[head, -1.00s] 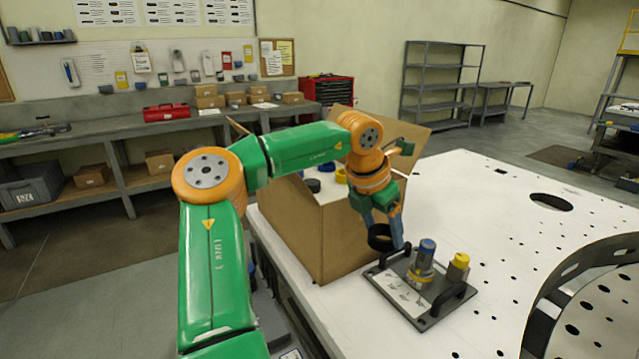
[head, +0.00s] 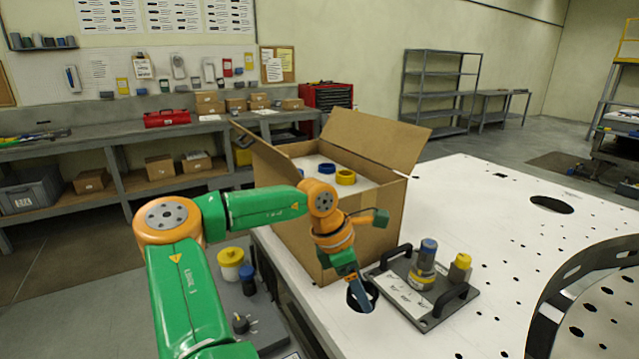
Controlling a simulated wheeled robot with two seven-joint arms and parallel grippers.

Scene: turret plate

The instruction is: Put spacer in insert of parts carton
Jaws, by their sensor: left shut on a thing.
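My left gripper (head: 359,282) is shut on a black ring-shaped spacer (head: 372,294). It holds the spacer by the front right of the open cardboard parts carton (head: 383,218), outside its walls and left of the fixture plate. Whether the spacer touches the table cannot be told. The pale insert (head: 311,163) in the carton bears a blue ring (head: 327,168) and a yellow ring (head: 345,177). My left wrist covers the near part of the insert. My right gripper is out of view.
A dark fixture plate (head: 437,312) with two handles, a blue-capped part (head: 427,258) and a yellow-capped part (head: 460,268) lies on the white perforated table (head: 500,210). A curved dark frame (head: 590,310) stands at right. Carton flaps (head: 375,136) stick up.

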